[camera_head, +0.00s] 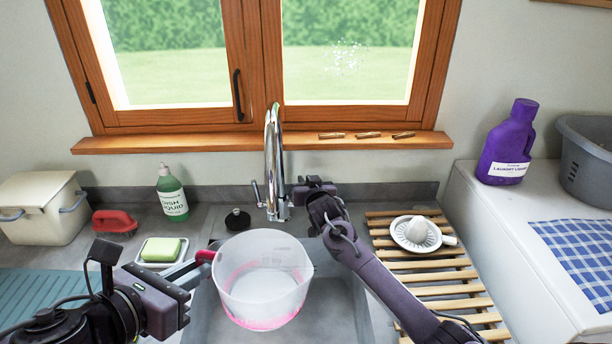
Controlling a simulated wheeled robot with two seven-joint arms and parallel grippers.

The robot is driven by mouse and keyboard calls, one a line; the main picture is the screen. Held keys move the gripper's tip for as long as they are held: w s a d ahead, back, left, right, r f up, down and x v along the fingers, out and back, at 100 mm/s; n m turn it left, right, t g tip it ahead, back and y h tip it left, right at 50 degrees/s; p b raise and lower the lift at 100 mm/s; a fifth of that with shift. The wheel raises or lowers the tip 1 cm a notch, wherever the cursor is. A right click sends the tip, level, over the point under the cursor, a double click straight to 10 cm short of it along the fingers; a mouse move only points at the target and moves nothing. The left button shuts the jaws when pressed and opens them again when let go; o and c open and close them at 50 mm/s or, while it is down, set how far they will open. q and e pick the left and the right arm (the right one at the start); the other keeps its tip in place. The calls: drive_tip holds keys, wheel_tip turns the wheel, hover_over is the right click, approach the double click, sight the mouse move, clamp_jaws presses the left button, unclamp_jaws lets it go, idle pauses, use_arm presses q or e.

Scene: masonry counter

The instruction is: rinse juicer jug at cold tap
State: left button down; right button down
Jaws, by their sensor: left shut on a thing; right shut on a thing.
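The juicer jug (265,284) is a clear, wide-mouthed vessel with pink residue low on its wall and round its base. It is upright over the sink (338,300), below and in front of the chrome tap (272,150). My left gripper (198,262) is shut on the jug's red handle at its left side. My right gripper (298,192) is shut at the right side of the tap's base, on what seems to be the right tap lever, which the gripper hides. The left lever (257,194) shows. I see no clear water stream.
Left of the sink are a soap dish (145,262) with green soap (160,249), dish liquid (172,195), a red brush (114,222) and a black plug (237,219). Right are a slatted rack (440,276) with a white citrus reamer (417,232), and a purple detergent bottle (508,145).

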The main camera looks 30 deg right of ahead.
use_arm(q)
drive_tip(key=shift+r+p, duration=0.4)
drive_tip(key=shift+r, duration=0.55)
use_arm(e)
drive_tip(key=shift+w+d+g, duration=0.2)
drive_tip(key=shift+w+g, duration=0.1)
drive_tip(key=shift+g, duration=0.2)
use_arm(q)
drive_tip(key=shift+f, duration=0.1)
use_arm(e)
drive_tip(key=c, duration=1.5)
unclamp_jaws()
